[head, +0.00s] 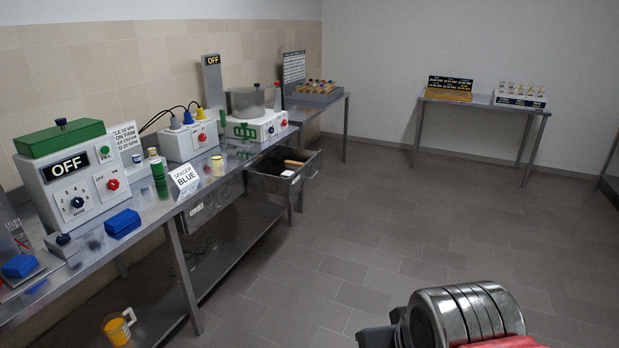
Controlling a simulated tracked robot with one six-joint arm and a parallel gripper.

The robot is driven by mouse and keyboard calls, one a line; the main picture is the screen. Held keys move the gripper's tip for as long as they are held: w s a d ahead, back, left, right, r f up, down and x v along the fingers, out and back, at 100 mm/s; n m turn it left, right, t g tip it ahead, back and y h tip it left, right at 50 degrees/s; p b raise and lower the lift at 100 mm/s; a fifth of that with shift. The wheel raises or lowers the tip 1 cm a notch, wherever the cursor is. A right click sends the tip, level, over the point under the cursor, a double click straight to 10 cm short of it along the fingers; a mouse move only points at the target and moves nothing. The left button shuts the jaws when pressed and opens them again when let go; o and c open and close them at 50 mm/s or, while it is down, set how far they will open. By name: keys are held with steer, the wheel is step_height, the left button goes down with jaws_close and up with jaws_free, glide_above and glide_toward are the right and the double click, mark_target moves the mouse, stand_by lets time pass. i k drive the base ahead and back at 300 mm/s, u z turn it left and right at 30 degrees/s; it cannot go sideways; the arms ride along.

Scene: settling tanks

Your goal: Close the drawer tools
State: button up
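The open drawer (272,183) is pulled out from under the steel bench, at the middle left of the head view. Its inside is dark and holds a tan, handle-like item (294,163) and a small white item (288,173). I cannot read a label on it. A second drawer (212,203) to its left is shut. My gripper (374,337) shows only in part at the bottom edge, beside my metal arm link, well to the right of and nearer than the open drawer. Its fingertips are not clearly seen, and I see nothing held in it.
The bench (150,215) runs along the left wall with several devices on it and a "SPACER BLUE" sign (184,178). An orange mug (117,328) stands on its lower shelf. A table (480,101) stands at the back. The tiled floor in the middle is clear.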

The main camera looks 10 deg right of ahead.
mark_target(263, 175)
steer(key=u, duration=0.1)
steer(key=i, duration=2.6)
steer(key=u, duration=0.8)
steer(key=i, duration=0.65)
steer(key=u, duration=0.35)
